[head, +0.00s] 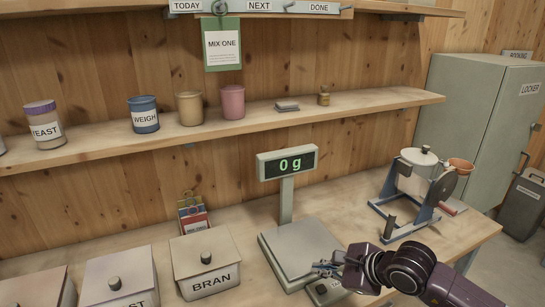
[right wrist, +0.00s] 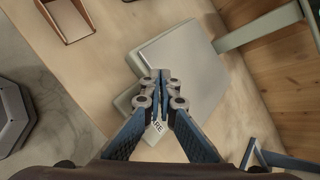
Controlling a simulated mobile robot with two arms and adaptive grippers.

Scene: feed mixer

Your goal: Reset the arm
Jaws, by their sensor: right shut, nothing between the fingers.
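My right gripper (head: 328,268) is over the front right edge of the scale's grey plate (head: 296,244), its arm coming in from the lower right. In the right wrist view its fingers (right wrist: 161,78) are together with nothing between them. They overlap the edge of the scale plate (right wrist: 190,62) there; I cannot tell whether they touch it. The TARE label (right wrist: 157,127) shows partly behind the fingers. The scale's display (head: 287,163) reads 0 g. My left gripper is in neither view.
Lidded bins, one marked BRAN (head: 206,262), stand left of the scale. A mixer with a white drum (head: 415,175) stands right of it on the bench. Several tubs, including a blue WEIGH tub (head: 144,114), sit on the shelf (head: 240,125). A locker (head: 480,125) stands at right.

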